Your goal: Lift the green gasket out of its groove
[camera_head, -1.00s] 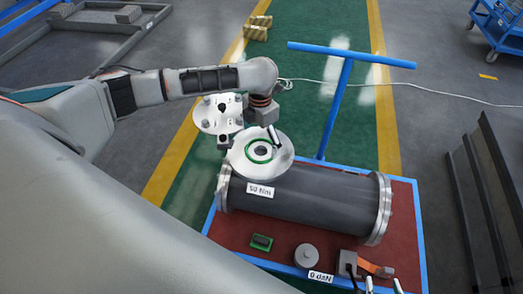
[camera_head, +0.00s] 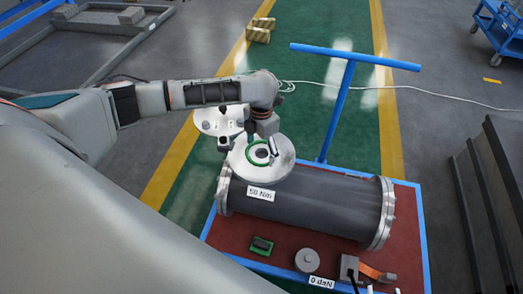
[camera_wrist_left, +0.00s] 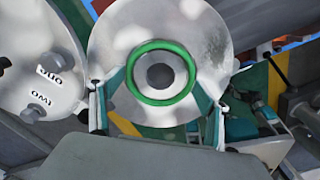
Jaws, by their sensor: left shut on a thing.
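The green gasket (camera_head: 258,153) is a ring at the round metal flange (camera_head: 281,170) on top of the grey cylinder; it also shows in the left wrist view (camera_wrist_left: 138,91). My left gripper (camera_head: 271,153) reaches down over the flange. In the left wrist view its teal-padded fingers (camera_wrist_left: 160,78) press on the gasket from opposite sides. The gasket lies around the dark centre hole (camera_wrist_left: 159,76). I cannot tell whether it sits in its groove or is just above it. Only what look like small pale fingertips of my right gripper (camera_head: 384,290) show at the bottom edge.
A round cover plate with studs (camera_head: 208,121) stands behind the flange, close to my left arm. The cylinder (camera_head: 300,205) lies on a red-topped blue cart (camera_head: 230,236). A green block (camera_head: 262,245), grey knob (camera_head: 307,260) and orange-handled tool (camera_head: 375,273) are on its front.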

